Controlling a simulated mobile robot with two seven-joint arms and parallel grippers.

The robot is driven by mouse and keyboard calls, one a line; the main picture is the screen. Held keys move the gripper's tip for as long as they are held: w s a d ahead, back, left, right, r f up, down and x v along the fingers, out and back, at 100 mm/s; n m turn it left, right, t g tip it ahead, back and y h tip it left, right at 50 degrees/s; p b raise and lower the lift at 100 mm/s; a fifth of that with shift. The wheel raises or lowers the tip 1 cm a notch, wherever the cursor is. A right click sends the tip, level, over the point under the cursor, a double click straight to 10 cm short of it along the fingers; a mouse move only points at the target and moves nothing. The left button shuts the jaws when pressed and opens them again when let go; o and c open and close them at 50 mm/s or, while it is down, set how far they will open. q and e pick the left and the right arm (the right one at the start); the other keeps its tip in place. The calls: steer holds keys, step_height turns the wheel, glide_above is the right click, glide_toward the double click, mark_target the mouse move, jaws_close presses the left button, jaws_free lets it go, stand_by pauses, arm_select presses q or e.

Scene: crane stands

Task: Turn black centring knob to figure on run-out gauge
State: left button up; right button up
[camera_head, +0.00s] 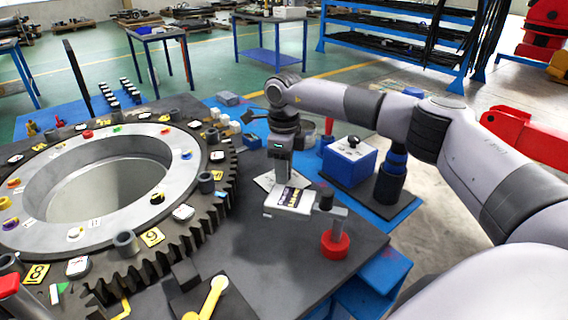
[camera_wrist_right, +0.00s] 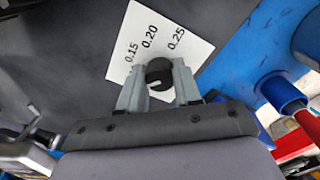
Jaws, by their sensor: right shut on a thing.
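The black centring knob (camera_wrist_right: 159,70) stands on a white scale card (camera_wrist_right: 172,28) marked 0.15, 0.20 and 0.25 in the right wrist view. My right gripper (camera_wrist_right: 160,88) is shut on the knob, a finger on either side. A pale mark shows on the knob's lower edge; I cannot tell which figure it is set to. In the head view my right gripper (camera_head: 281,178) points down beside the card (camera_head: 264,181), hiding the knob. The likely run-out gauge (camera_head: 291,198), a pale block with a dark label, stands just in front; its figure is unreadable. My left gripper is out of view.
A large toothed ring (camera_head: 215,213) with small coloured parts fills the left of the dark table (camera_head: 300,285). A red round base (camera_head: 335,244) stands near the gauge.

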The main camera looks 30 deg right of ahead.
steer(key=shift+m, duration=0.6)
steer(key=o, duration=1)
steer(key=shift+o, duration=0.2)
steer(key=shift+r, duration=0.15)
step_height(320, 180, up, 7)
